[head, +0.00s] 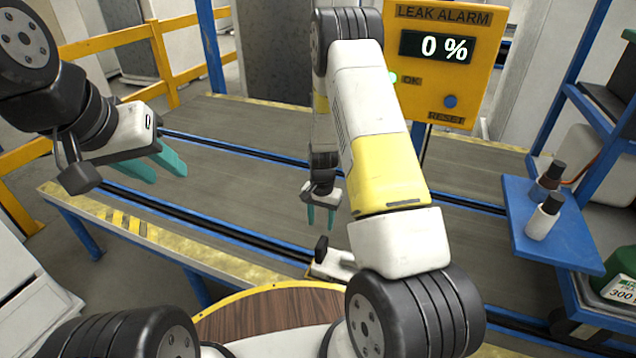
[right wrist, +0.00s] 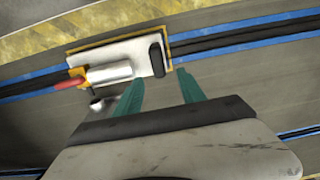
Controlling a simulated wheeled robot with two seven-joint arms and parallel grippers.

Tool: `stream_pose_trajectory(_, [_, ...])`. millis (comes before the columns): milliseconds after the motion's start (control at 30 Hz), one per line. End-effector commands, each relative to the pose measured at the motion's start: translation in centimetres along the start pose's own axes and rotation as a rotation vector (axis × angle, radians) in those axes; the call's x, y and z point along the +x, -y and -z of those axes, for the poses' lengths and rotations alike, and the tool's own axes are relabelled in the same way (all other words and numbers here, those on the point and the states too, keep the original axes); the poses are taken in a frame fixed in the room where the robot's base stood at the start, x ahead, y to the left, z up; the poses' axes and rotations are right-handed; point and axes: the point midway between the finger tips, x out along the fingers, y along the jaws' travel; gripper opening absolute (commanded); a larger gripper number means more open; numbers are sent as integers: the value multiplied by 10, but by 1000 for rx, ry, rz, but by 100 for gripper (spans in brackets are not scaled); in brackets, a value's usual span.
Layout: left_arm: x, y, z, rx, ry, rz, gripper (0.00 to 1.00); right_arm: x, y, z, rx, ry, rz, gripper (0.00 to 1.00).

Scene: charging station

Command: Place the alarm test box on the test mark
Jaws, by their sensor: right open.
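A white box with a black upright handle, which looks like the alarm test box (right wrist: 110,52), lies on the grey belt below my right gripper. It carries a silver cylinder with a yellow and red fitting. In the head view the box (head: 333,262) is partly hidden by my right arm. A thin yellow outline (right wrist: 169,39) shows along its edges; I cannot tell whether this is the test mark. My right gripper (head: 320,222) is open and empty above the belt. In the right wrist view its fingertips (right wrist: 157,86) point toward the handle, apart from it. My left gripper (head: 184,172) is open and empty at the left.
The belt (head: 240,165) has blue rails and a yellow striped edge. A yellow leak alarm panel (head: 450,85) reading 0 % stands behind it. A blue shelf (head: 560,235) with two small bottles is at the right. A round wooden top (head: 265,315) is in front.

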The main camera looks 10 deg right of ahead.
Motion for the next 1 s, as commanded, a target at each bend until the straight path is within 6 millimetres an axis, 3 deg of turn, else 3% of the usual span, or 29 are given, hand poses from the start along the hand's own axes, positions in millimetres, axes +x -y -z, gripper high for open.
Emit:
stream_pose_trajectory(133, [0, 0, 0, 0, 0, 0, 36, -79, 10, 2, -49, -37, 73, 47])
stream_pose_trajectory(267, [0, 0, 0, 0, 0, 0, 36, -158, 9, -10, -118, -76, 142, 47])
stream_pose_trajectory(400, [0, 0, 0, 0, 0, 0, 36, -235, 0, -34, -202, -127, 206, 47])
stream_pose_trajectory(600, [0, 0, 0, 0, 0, 0, 36, -325, -27, -83, -333, -219, 277, 47])
stream_pose_trajectory(800, [0, 0, 0, 0, 0, 0, 36, -385, -64, -143, -467, -329, 318, 47])
stream_pose_trajectory(1000, [0, 0, 0, 0, 0, 0, 36, -410, -96, -192, -573, -425, 325, 47])
